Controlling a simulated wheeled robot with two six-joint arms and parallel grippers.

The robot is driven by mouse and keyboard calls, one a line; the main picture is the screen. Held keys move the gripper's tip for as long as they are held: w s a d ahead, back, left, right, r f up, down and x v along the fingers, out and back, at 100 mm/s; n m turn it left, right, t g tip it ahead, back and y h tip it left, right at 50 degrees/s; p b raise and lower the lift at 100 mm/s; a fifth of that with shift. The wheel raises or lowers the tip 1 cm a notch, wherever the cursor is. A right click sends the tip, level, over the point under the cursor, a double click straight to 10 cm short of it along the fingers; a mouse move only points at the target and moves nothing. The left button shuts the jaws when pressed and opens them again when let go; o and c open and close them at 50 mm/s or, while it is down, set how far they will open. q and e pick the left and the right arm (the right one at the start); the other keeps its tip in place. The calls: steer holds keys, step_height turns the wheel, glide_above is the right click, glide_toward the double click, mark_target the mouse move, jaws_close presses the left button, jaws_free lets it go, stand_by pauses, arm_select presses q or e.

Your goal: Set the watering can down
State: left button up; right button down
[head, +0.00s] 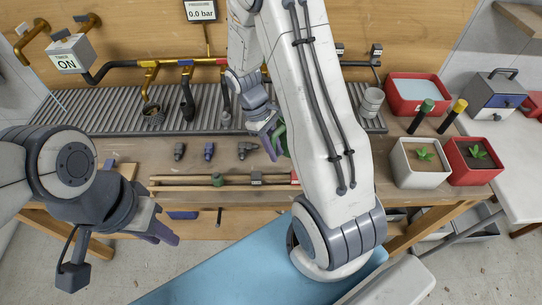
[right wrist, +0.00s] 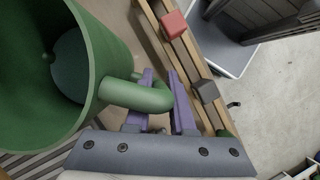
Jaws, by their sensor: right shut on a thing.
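The green watering can shows in the right wrist view (right wrist: 45,75) as a wide, open, dark-inside body with a curved handle (right wrist: 135,95). My right gripper (right wrist: 160,100) is shut on that handle, its purple fingers on either side. In the head view the can (head: 281,141) is mostly hidden behind my right arm and gripper (head: 268,140), over the workbench. I cannot tell whether its base touches the bench. My left gripper (head: 160,232) hangs in front of the bench at the left, away from the can; its finger gap is unclear.
The wooden bench (head: 130,150) holds several hose fittings (head: 209,151) and a two-rail wooden rack (head: 190,182). A ribbed grey drain tray (head: 120,118) runs behind. White (head: 402,172) and red (head: 457,177) planters and a red water basin (head: 390,105) stand at the right.

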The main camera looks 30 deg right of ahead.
steer(key=shift+f, duration=2.1)
steer(key=shift+s, duration=0.1)
steer(key=c, duration=0.8)
jaws_free()
steer(key=shift+f, duration=0.15)
steer(key=shift+o, duration=0.2)
steer(key=v, duration=1.2)
steer(key=s+a+r+t, duration=0.1)
steer(key=s+a+r, duration=0.1)
steer(key=a+r, duration=0.3)
steer(key=s+a+r+n+t+y, duration=0.2)
steer(key=s+a+r+t, duration=0.1)
steer(key=s+a, duration=1.2)
steer(key=shift+s+a+r+y+b, duration=0.25)
steer(key=shift+s+y+b, duration=0.15)
steer(key=shift+s, duration=0.45)
